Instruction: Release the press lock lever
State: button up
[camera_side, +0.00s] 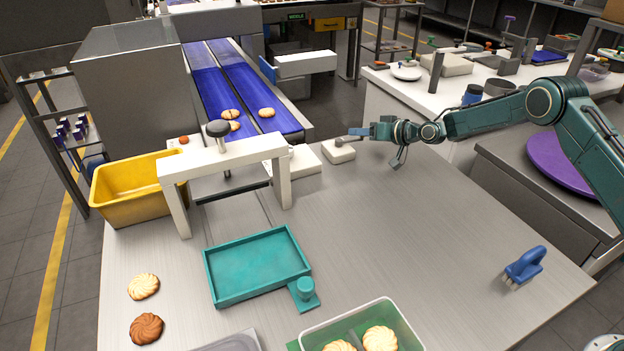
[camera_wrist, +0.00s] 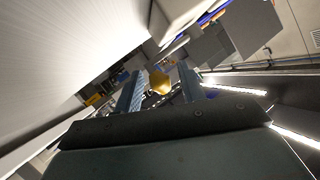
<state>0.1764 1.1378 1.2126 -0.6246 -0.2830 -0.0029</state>
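My gripper (camera_side: 360,132) is at the back edge of the steel table, pointing left. In the wrist view its two blue-grey fingers stand apart, so my gripper (camera_wrist: 161,75) is open. A small white block (camera_side: 338,151) with a short grey lever-like bar (camera_side: 342,141) on top lies just below and left of the fingertips; I cannot tell whether they touch. A yellow-orange shape (camera_wrist: 160,84) shows between the fingers; I cannot tell what it is. The white press frame (camera_side: 277,170) with a dark round knob (camera_side: 217,128) stands farther left.
A teal tray (camera_side: 257,265) lies empty in front of the press. A yellow bin (camera_side: 130,195) is left of it. The table's middle right is clear.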

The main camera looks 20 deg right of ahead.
jog(key=shift+w, duration=0.1)
grip_shut()
